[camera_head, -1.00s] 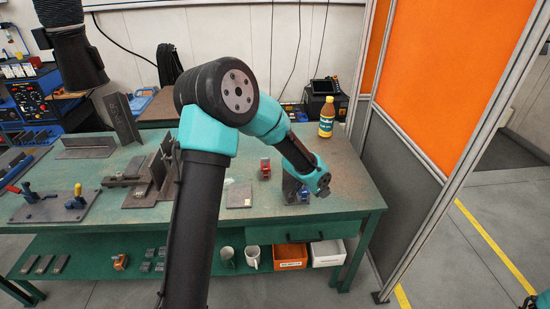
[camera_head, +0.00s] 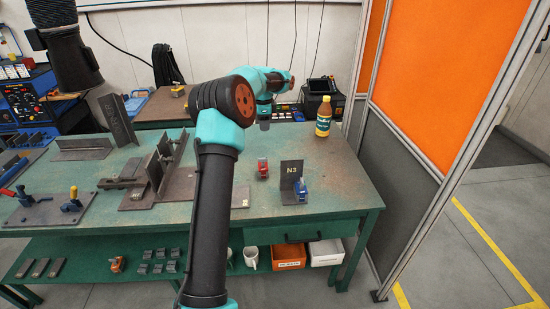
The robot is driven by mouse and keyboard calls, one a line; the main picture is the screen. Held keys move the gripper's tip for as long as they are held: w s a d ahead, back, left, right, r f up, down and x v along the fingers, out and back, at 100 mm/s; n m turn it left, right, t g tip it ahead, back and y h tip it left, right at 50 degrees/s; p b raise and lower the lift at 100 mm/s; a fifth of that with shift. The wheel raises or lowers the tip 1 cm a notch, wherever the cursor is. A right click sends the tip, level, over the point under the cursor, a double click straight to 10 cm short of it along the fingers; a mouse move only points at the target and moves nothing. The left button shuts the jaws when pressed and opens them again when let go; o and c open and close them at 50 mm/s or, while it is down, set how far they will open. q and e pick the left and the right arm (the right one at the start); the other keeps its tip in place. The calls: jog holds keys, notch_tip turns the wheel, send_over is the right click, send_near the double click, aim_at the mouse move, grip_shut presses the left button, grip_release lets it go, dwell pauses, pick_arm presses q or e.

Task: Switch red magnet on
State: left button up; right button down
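The red magnet (camera_head: 263,168) is a small block standing on the green worktable (camera_head: 340,180), right of my arm's upright link. The position of its switch is too small to make out. My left gripper (camera_head: 264,125) hangs at the end of the arm, small and dark, above and behind the red magnet in the picture and apart from it. Its fingers are too small to tell open from shut. My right gripper is not in view.
A dark plate marked N3 (camera_head: 291,171) stands upright right of the red magnet, with a blue magnet (camera_head: 301,187) at its foot. A yellow bottle (camera_head: 323,118) stands at the back right. Steel angle pieces (camera_head: 158,170) and a clamp plate (camera_head: 50,208) fill the left side.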

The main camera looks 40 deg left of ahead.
aim_at(263, 162)
pick_arm(q)
jog(key=shift+s+a+r, duration=0.25)
jog(key=shift+s+a, duration=0.05)
jog(key=shift+a, duration=0.15)
jog(key=shift+f, duration=0.1)
notch_tip(263, 162, down, 17)
jog(key=shift+f, duration=0.15)
dwell(0.5)
jog(key=shift+c, duration=0.2)
grip_shut()
